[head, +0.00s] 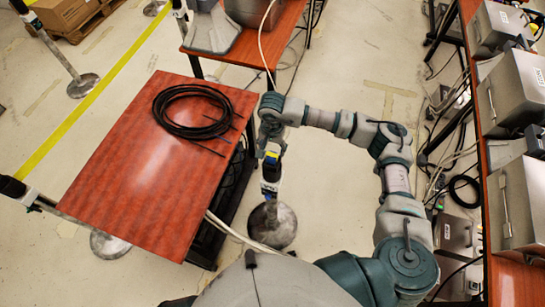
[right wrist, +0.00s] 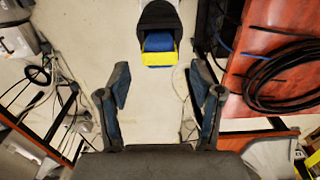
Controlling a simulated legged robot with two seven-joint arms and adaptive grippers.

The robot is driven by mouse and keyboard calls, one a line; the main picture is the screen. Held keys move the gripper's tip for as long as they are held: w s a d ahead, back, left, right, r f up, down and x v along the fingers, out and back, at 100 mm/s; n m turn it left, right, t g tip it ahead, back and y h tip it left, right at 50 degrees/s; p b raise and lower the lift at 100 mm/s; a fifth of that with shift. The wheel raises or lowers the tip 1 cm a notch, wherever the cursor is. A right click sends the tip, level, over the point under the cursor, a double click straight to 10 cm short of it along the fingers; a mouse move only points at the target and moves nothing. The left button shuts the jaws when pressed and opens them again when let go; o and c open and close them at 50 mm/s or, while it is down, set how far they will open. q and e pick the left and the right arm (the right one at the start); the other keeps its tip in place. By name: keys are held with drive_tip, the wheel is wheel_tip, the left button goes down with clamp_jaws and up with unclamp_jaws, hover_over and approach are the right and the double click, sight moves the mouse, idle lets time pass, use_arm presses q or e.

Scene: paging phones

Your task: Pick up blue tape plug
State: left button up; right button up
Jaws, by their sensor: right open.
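The blue tape plug (right wrist: 159,42) has a yellow edge and sits in the dark head of a post. It also shows as a small blue and yellow patch in the head view (head: 271,158), just below my right gripper (head: 270,147). In the right wrist view my right gripper (right wrist: 159,80) is open and empty, with its two fingers spread to either side. The plug lies beyond the fingertips, roughly centred between them, and looks apart from them. My left gripper is not in view.
The post stands on a round base (head: 272,226) beside a red-brown table (head: 140,165) with a coil of black cable (head: 195,112). Another post (head: 108,245) stands at the table's left. A bench with metal boxes (head: 515,90) runs along the right.

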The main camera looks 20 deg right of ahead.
sight(273, 154)
wheel_tip(273, 154, down, 4)
drive_tip(key=shift+d+r+p, duration=0.1)
drive_tip(key=shift+d+p, duration=0.05)
drive_tip(key=shift+p, duration=0.45)
drive_tip(key=shift+f, duration=0.35)
drive_tip(key=shift+a+f, duration=0.1)
drive_tip(key=shift+a, duration=0.3)
drive_tip(key=c, duration=0.8)
drive_tip(key=shift+d, duration=0.15)
drive_tip(key=c, duration=0.4)
drive_tip(key=shift+d, duration=0.15)
clamp_jaws()
